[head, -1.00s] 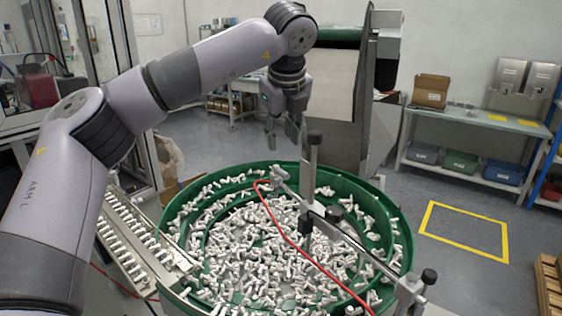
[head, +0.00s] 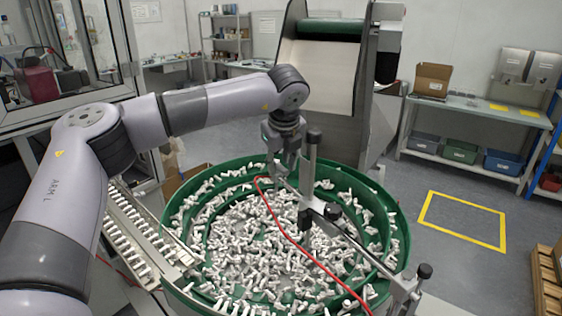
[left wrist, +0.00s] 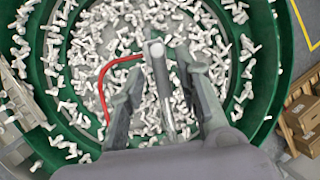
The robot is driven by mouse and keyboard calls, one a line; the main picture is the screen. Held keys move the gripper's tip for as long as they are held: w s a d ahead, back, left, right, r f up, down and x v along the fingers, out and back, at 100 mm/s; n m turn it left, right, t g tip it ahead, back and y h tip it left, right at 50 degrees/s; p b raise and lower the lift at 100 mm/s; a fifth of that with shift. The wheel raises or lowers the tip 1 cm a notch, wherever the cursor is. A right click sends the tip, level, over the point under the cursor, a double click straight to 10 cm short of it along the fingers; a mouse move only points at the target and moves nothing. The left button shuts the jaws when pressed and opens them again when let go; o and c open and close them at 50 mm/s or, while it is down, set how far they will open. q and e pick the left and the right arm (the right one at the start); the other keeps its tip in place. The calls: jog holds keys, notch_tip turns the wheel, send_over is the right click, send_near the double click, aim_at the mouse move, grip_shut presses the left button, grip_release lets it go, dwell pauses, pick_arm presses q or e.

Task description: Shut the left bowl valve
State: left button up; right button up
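My left gripper (head: 283,165) hangs above the back rim of the green bowl (head: 172,222), close to a vertical metal post (head: 309,170). In the left wrist view, the gripper's two fingers (left wrist: 160,66) are apart, with the post (left wrist: 160,85) showing between them. I see no contact. A red hose (head: 290,238) ends near the gripper; its end also shows in the left wrist view (left wrist: 120,60). I cannot clearly make out the left bowl valve or its handle; the gripper covers part of the fittings at the hose end. My right gripper is not in view.
The bowl is full of small white parts. A crossbar (head: 360,245) with clamps and knobs runs over its right side. A feed rail (head: 140,235) with white parts is at the left. A tall hopper (head: 335,90) stands behind the bowl.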

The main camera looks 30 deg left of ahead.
pick_arm(q)
grip_shut()
dwell(0.4)
